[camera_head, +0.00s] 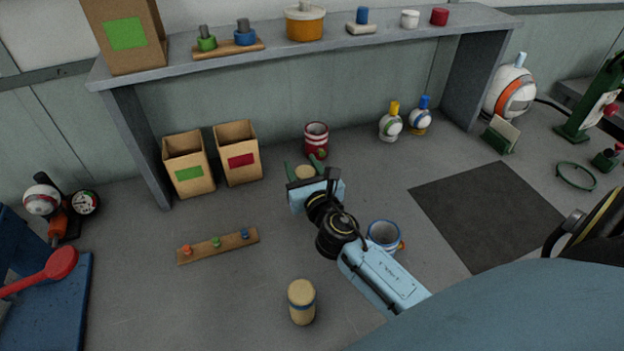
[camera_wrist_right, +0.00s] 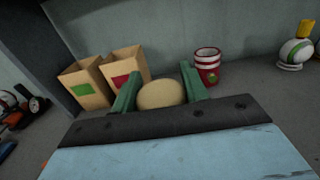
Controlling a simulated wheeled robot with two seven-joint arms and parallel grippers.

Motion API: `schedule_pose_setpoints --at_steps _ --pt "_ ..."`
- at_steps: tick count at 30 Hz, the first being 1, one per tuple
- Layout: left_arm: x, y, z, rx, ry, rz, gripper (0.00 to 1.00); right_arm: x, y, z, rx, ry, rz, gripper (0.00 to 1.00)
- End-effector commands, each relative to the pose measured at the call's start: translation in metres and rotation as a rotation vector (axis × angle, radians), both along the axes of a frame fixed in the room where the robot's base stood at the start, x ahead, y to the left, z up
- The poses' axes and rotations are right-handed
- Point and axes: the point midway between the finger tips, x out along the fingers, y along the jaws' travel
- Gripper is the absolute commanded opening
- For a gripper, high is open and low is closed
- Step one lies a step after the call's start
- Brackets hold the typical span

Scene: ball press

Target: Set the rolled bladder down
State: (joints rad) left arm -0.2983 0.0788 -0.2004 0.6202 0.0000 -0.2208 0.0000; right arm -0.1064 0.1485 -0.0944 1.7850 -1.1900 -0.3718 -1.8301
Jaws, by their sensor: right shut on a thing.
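My right gripper (camera_head: 305,173) reaches out over the floor in the middle of the head view. Its green fingers are shut on a tan rolled bladder (camera_wrist_right: 160,95), seen as a rounded end between the fingertips in the right wrist view. The bladder (camera_head: 305,171) also shows between the fingers in the head view, partly hidden by the gripper. I cannot tell whether it touches the floor. A second tan roll with a blue band (camera_head: 301,300) stands upright on the floor nearer me. My left gripper is not in view.
A red-striped cup (camera_head: 316,139) stands just beyond the gripper; a blue-rimmed cup (camera_head: 383,236) is beside my forearm. Two cardboard boxes, green-labelled (camera_head: 190,165) and red-labelled (camera_head: 238,154), stand left. A pegged wooden strip (camera_head: 218,246) lies nearer. A dark mat (camera_head: 488,215) lies right.

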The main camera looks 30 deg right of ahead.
Motion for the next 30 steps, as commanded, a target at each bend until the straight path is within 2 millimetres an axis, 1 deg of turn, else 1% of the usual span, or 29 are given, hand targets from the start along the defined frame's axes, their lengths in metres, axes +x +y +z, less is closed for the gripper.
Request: schedule_pose_setpoints --at_steps 1,3,8,16,18,25,29,30 --pt "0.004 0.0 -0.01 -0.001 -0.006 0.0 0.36 0.0 0.001 -0.012 0.002 0.001 0.0 0.1" --pt "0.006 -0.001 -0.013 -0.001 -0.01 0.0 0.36 0.0 0.0 -0.018 0.001 0.0 0.0 0.1" --pt "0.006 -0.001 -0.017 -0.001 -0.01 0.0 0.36 0.0 0.0 -0.024 0.001 -0.001 0.001 0.1" --pt "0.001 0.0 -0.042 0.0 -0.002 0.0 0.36 0.0 0.001 -0.057 0.001 0.0 0.001 0.1" --pt "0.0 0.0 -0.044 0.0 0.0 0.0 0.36 0.0 0.001 -0.059 0.0 -0.001 0.001 0.1" --pt "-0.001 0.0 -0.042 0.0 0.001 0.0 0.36 0.0 0.0 -0.057 0.0 -0.001 0.001 0.1" --pt "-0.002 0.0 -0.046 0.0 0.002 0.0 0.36 0.0 0.001 -0.061 0.0 -0.001 0.002 0.1" --pt "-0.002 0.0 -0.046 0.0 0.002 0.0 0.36 0.0 0.001 -0.062 0.001 -0.001 0.002 0.45"
